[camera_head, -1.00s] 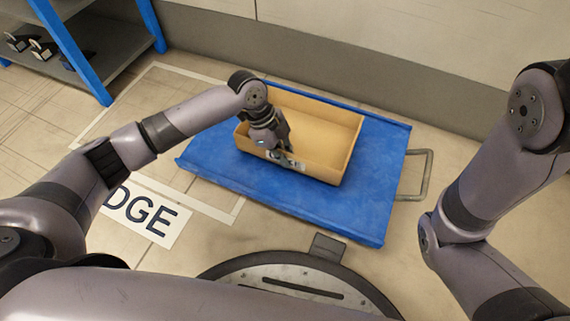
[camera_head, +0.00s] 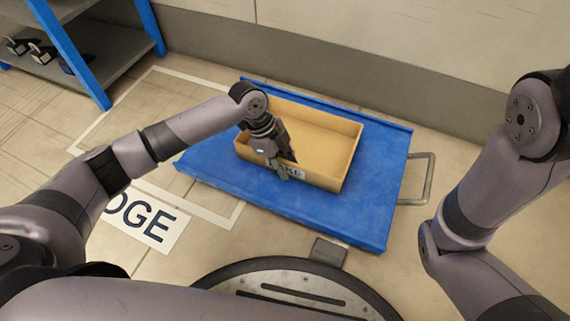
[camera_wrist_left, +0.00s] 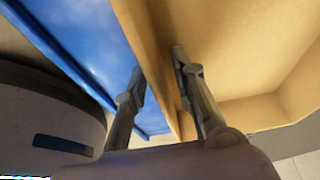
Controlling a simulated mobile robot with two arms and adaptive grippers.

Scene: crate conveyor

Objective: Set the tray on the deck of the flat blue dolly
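The tan, open-topped tray (camera_head: 345,160) lies flat on the blue deck of the flat dolly (camera_head: 350,217), and looks empty. My left gripper (camera_head: 287,166) is at the tray's near wall, beside a label on its outer face. In the left wrist view, the tray (camera_wrist_left: 245,60) is on the right and the blue deck (camera_wrist_left: 85,40) on the left. The fingers of my left gripper (camera_wrist_left: 158,66) straddle the wall, one inside and one outside, spread with a gap. My right arm shows at the right, but its gripper is out of view.
The dolly's grey handle (camera_head: 425,180) sticks out to the right. A blue-framed shelf (camera_head: 115,55) stands at the upper left. A floor sign ending in "DGE" (camera_head: 147,220) and white floor lines lie left of the dolly. A wall (camera_head: 350,60) runs behind.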

